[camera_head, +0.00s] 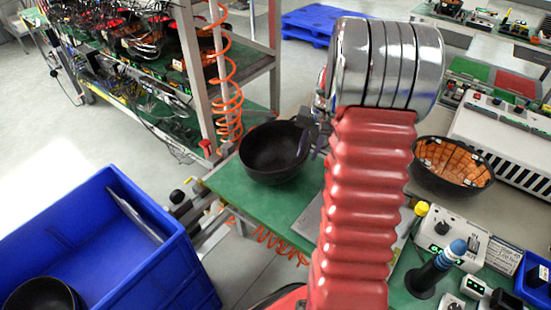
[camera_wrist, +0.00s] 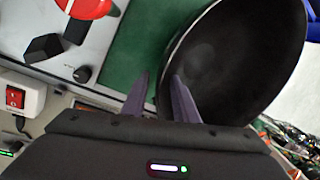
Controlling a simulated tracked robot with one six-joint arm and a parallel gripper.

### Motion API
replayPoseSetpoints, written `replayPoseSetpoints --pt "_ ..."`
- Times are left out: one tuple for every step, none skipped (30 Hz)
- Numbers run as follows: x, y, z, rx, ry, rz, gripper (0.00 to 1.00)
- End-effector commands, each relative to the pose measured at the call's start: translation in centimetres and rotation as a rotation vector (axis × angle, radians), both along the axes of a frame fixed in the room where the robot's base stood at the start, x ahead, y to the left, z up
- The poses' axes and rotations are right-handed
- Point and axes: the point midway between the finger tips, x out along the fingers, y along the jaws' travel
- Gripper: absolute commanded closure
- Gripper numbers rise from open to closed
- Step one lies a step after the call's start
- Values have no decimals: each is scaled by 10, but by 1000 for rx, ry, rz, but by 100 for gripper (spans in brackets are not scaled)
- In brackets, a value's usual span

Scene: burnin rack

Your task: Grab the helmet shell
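The helmet shell (camera_head: 272,158) is a black, bowl-like shell, open side up, on the green mat left of my arm. In the wrist view the shell (camera_wrist: 235,60) fills the upper right. My gripper (camera_wrist: 161,76) is open at the shell's near-left rim. One finger is outside the rim over the green mat; the other overlaps the shell's inside, so the rim appears to lie between them. I see no finger closed on the wall. In the head view my gripper (camera_head: 312,138) is at the shell's right rim, partly hidden by my wrist.
Another dark shell (camera_head: 42,296) lies in the blue bin (camera_head: 120,250) at lower left. A shell with an orange inside (camera_head: 452,165) stands right of my arm. A rack post (camera_head: 196,80) and orange coiled hose (camera_head: 230,85) stand behind the shell. A red-knobbed box (camera_wrist: 60,35) is nearby.

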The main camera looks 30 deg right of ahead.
Motion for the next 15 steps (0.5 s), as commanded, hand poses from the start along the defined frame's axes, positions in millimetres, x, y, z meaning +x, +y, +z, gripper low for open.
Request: replayPoseSetpoints --pt "1 1 -7 1 1 0 74" --pt "1 2 -10 2 2 1 74" --pt "2 2 -12 1 1 0 74" --pt "2 2 -14 1 1 0 74" --pt "2 2 -15 0 0 0 74" --pt "2 2 -15 0 0 0 74" --pt "2 2 -15 0 0 0 74" --pt "2 2 -15 0 -1 -1 74" --pt "2 2 -15 0 -1 -1 74" --pt "2 2 -15 -1 -1 -1 74" --pt "2 2 -15 -1 -1 -1 74" --pt "2 2 -15 0 0 -1 74" --pt "2 2 -15 0 0 -1 74" --pt "2 2 -15 0 0 -1 74" --pt "2 2 -15 0 0 -1 74"
